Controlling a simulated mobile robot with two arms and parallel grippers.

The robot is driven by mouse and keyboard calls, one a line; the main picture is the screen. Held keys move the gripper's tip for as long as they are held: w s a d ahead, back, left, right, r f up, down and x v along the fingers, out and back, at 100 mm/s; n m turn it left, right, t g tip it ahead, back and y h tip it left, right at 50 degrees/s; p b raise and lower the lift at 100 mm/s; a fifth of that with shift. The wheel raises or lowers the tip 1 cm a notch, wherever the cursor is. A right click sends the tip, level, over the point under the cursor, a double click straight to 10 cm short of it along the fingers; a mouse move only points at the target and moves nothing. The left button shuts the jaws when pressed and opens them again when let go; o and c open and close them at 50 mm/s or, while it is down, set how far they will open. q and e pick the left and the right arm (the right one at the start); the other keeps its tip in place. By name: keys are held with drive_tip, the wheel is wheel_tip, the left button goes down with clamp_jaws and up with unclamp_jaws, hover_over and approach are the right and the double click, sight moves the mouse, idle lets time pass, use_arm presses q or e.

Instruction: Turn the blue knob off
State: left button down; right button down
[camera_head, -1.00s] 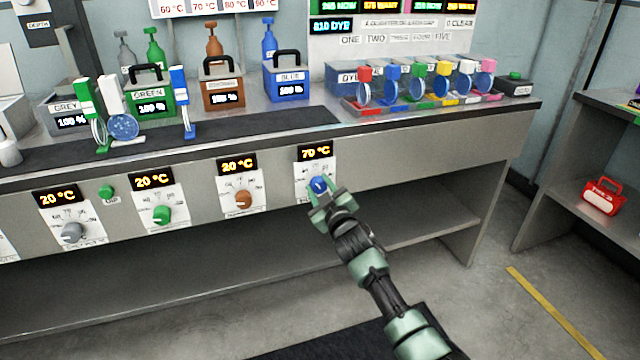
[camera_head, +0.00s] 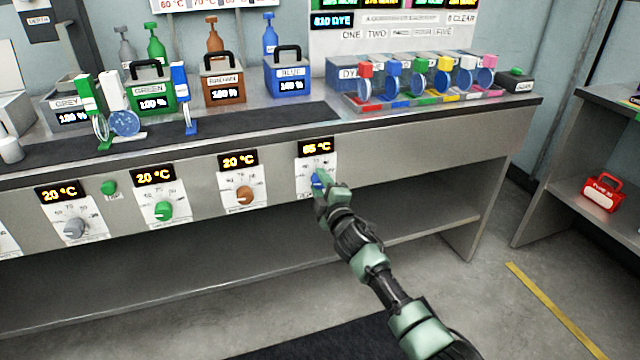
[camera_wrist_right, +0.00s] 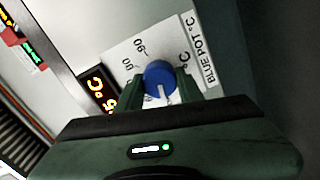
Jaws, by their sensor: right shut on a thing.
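The blue knob (camera_head: 317,180) sits on a white dial panel on the front of the counter, partly hidden by my right gripper (camera_head: 330,188). The display (camera_head: 316,147) above it reads 65 °C. In the right wrist view the blue knob (camera_wrist_right: 160,78) is between the two green fingers of my right gripper (camera_wrist_right: 160,92), which is shut on it. The knob's white pointer line points toward the gripper body. The panel beside it is labelled "BLUE POT °C". My left gripper is not in view.
To the left are the brown knob (camera_head: 244,195), green knob (camera_head: 163,211) and grey knob (camera_head: 74,228), each under a 20 °C display. The blue pot (camera_head: 288,82) stands on the counter above. An open lower shelf (camera_head: 400,222) runs underneath.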

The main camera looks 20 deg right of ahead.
drive_tip(key=shift+f, duration=0.1)
idle(0.4)
drive_tip(key=c, duration=0.9)
unclamp_jaws()
drive_tip(key=shift+s, duration=0.1)
drive_tip(key=shift+s, duration=0.2)
use_arm(q)
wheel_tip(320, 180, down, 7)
drive_tip(key=p, duration=0.2)
use_arm(e)
drive_tip(key=s, duration=0.7)
drive_tip(key=shift+s+d, duration=0.15)
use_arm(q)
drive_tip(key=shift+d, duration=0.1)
